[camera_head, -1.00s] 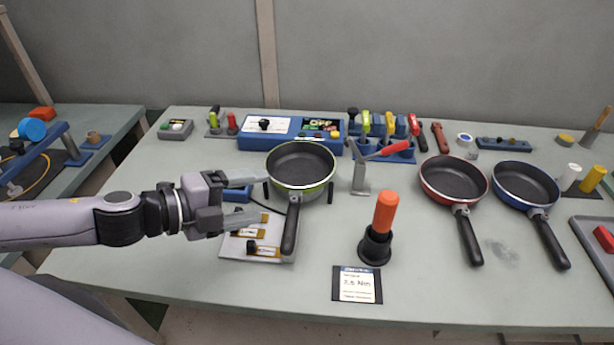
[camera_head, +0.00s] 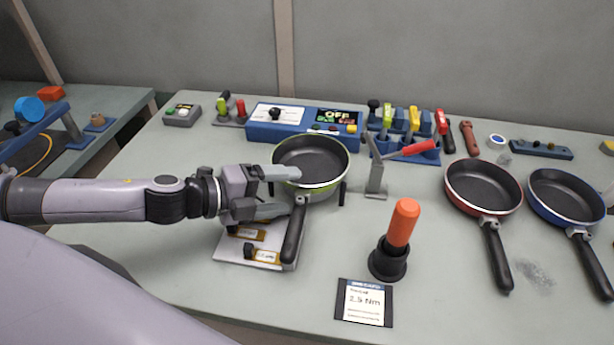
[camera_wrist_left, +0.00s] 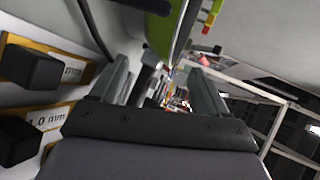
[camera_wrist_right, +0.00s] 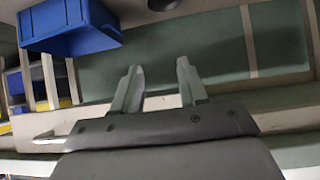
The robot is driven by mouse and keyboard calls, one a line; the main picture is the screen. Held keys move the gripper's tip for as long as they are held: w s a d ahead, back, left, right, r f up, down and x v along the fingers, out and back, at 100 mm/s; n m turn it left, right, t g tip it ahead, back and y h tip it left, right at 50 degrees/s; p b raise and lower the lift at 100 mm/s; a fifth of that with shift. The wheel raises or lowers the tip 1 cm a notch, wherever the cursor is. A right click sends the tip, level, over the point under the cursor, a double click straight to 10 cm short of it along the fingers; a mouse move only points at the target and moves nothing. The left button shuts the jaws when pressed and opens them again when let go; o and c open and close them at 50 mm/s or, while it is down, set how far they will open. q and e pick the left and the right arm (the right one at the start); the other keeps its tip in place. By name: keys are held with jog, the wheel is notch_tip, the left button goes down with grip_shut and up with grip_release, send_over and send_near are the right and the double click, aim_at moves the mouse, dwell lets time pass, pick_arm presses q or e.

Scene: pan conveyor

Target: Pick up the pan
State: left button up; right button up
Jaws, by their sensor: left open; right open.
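A green-rimmed dark pan (camera_head: 312,160) sits at the middle of the table, its black handle (camera_head: 292,236) pointing toward me. A red-rimmed pan (camera_head: 482,187) and a blue-rimmed pan (camera_head: 566,196) lie to the right. My left gripper (camera_head: 285,192) is open and empty, its fingers at the near left side of the green pan, close to where the handle begins. In the left wrist view the pan's green side (camera_wrist_left: 170,22) shows beyond the fingers. My right gripper (camera_wrist_right: 158,85) is open and empty; it is outside the head view.
A plate with labelled black blocks (camera_head: 262,240) lies under the handle. An orange-handled tool in a black stand (camera_head: 398,240) and a torque card (camera_head: 364,302) are to its right. A blue control box (camera_head: 303,122) stands behind. A blue bin (camera_wrist_right: 68,28) shows in the right wrist view.

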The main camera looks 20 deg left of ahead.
aim_at(304, 191)
pick_arm(q)
jog(key=shift+x, duration=1.9)
jog(key=shift+a+f, duration=0.15)
jog(key=shift+a, duration=0.05)
grip_shut()
